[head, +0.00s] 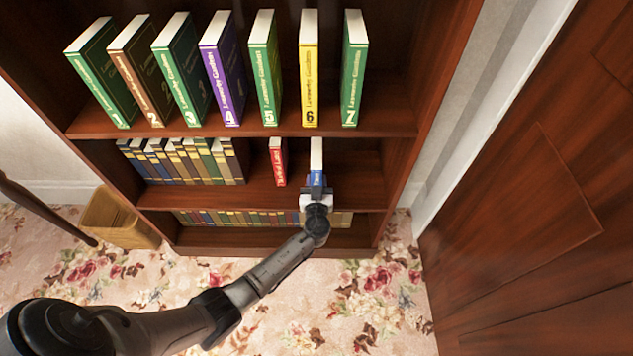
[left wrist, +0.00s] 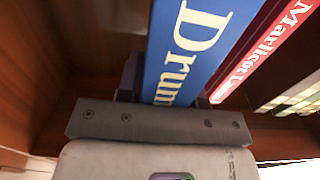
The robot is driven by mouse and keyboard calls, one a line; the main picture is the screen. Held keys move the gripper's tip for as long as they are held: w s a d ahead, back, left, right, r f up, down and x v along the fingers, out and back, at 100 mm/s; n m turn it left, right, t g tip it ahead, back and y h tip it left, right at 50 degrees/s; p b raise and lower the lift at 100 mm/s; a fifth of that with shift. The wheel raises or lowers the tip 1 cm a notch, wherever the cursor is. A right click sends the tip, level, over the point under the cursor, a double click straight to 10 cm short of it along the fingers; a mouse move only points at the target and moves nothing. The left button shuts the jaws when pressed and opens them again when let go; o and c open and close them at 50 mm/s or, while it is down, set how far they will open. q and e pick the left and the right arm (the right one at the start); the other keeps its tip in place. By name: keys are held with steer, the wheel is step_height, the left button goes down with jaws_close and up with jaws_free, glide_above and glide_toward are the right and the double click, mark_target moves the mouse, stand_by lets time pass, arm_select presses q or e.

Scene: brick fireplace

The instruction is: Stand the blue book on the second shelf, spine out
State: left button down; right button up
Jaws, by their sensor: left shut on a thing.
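The blue book (head: 317,155) is upright on or just above the second shelf (head: 240,196), at its right part, with its white top edge showing. Its blue spine with the letters "Drum" faces out in the left wrist view (left wrist: 190,45). My left gripper (head: 316,190) is shut on the blue book at its spine side, reaching in from the front. I cannot tell whether the book's bottom touches the shelf. My right gripper is not in view.
A red book (head: 278,162) stands left of the blue book with a gap; it also shows in the left wrist view (left wrist: 262,50). A row of books (head: 185,160) fills the shelf's left. Several numbered books (head: 265,70) stand above. A wooden bin (head: 118,220) is at left.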

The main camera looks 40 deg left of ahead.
arm_select(q)
steer(key=c, duration=1.2)
jaws_free()
steer(key=shift+f, duration=0.1)
steer(key=o, duration=0.4)
